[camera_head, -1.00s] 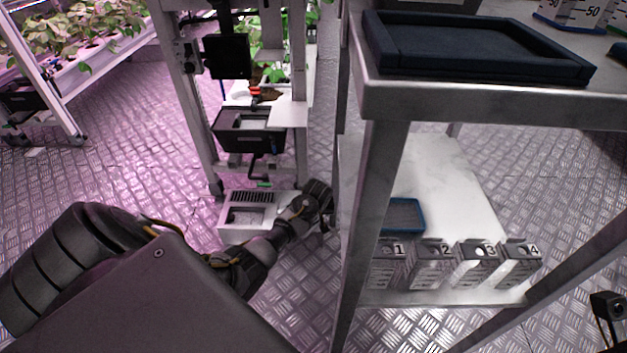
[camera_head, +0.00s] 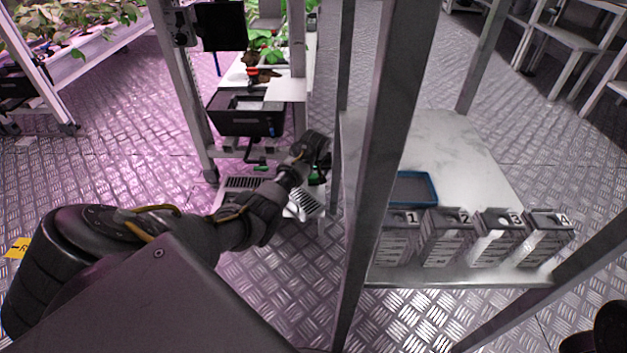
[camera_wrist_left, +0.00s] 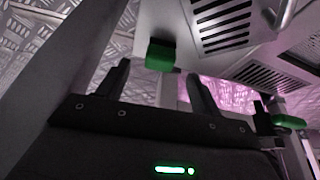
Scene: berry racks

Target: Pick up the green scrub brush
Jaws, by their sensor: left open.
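In the left wrist view, my left gripper (camera_wrist_left: 162,80) is open, with its two dark fingers apart. A short green block (camera_wrist_left: 160,55), which may be the end of the green scrub brush, shows between and just beyond the fingertips, against a pale slotted unit. I see no contact with the fingers. A second green piece (camera_wrist_left: 288,121) is at the right. In the head view, my left gripper (camera_head: 316,160) is low beside the rack post, its fingers mostly hidden. A small green patch shows by it; I cannot tell whether it is the brush.
The slotted unit (camera_head: 245,183) sits below a black bin (camera_head: 245,118). A metal rack post (camera_head: 372,175) stands right of my gripper. The rack's low shelf (camera_head: 455,150) holds a blue-rimmed tray (camera_head: 433,186) and several numbered boxes (camera_head: 447,240). Open floor lies in front.

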